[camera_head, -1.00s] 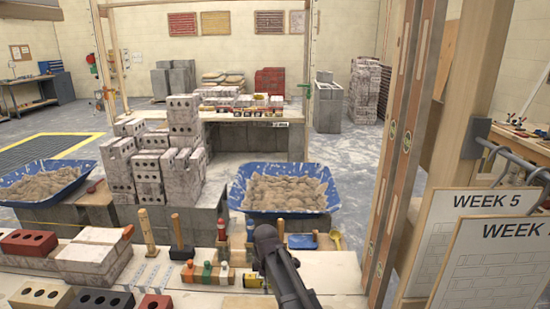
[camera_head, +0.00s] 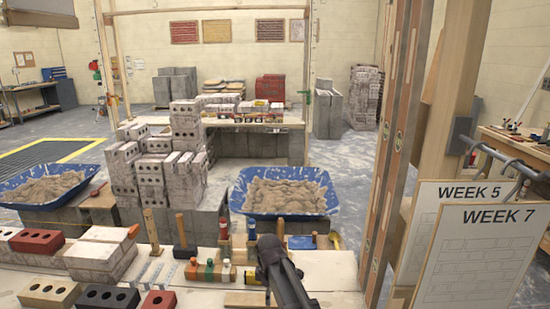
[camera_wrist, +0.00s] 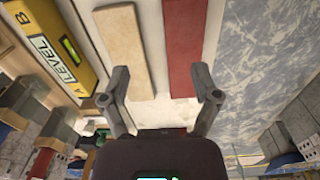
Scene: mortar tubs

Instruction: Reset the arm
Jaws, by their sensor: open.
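My dark arm (camera_head: 282,273) reaches up from the bottom of the head view, over the front bench. The jaws cannot be made out there. In the wrist view my gripper (camera_wrist: 160,95) is open, its two grey fingers spread wide with nothing between them. Beyond the fingertips are a flat tan piece (camera_wrist: 122,50) and a long dark red piece (camera_wrist: 184,45) on a pale surface. Both appear apart from the fingers. A yellow level (camera_wrist: 55,45) lies at the upper left of the wrist view.
A blue tub of mortar (camera_head: 238,203) stands behind the arm, another (camera_head: 92,172) farther left. Stacked grey blocks (camera_head: 155,170) rise between them. A red brick (camera_head: 37,241) and several tools crowd the bench. Wooden posts (camera_head: 385,180) and a WEEK 7 board (camera_head: 480,255) stand at right.

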